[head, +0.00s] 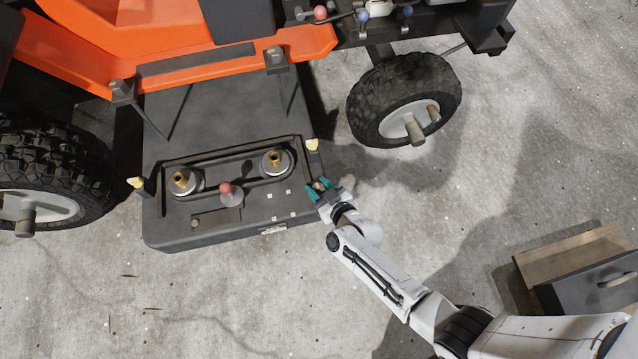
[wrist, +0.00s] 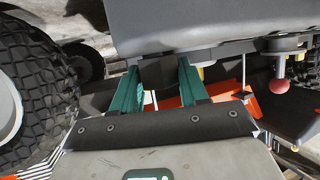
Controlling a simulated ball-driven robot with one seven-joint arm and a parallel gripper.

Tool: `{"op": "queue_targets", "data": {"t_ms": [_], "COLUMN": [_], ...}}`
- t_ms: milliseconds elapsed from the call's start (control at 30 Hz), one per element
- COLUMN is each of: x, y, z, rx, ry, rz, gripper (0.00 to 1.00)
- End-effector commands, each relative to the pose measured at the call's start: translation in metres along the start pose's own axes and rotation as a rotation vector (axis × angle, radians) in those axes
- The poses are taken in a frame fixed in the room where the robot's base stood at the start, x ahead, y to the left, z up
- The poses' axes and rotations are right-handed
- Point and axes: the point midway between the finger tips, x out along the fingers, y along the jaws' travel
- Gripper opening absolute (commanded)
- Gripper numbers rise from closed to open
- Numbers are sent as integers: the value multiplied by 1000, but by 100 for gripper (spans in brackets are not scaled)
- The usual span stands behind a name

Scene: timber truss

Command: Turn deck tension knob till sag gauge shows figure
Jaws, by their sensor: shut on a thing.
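The dark mower deck (head: 225,130) sits under an orange machine. My gripper (head: 318,187) is at the deck's front right corner in the head view. Its two teal fingers are shut on a small knob-like piece at the deck's edge. In the wrist view, a dark block (wrist: 158,73) sits between the fingers, against the grey deck side (wrist: 200,30). I take this piece for the tension knob, but the fingers hide much of it. Small pale marks (head: 279,193) lie on the deck top near the gripper. I cannot make out a gauge reading.
Two brass-topped hubs (head: 275,160) and a red-ball lever (head: 226,188) stand on the deck. A yellow-tipped post (head: 312,146) rises close behind my gripper. A black tyre (head: 400,97) stands beyond. A wooden and dark box (head: 577,262) is at right. Concrete floor in front is clear.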

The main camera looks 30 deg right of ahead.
Motion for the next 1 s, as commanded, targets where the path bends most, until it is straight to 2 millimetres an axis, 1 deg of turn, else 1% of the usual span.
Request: {"op": "queue_targets", "data": {"t_ms": [300,333,500,533,800,867,967,1000], "x": [-1,-1,-1,-1,-3,-8,-22,-30], "y": [0,0,0,0,0,0,0,0], "z": [0,0,0,0,-1,-1,-2,-3], "rx": [-1,-1,-1,-1,-1,-1,-2,-2], "ry": [2,2,2,2,1,1,0,-1], "rz": [2,2,2,2,3,3,2,2], "gripper": [13,47,63,65,65,65,65,65]}}
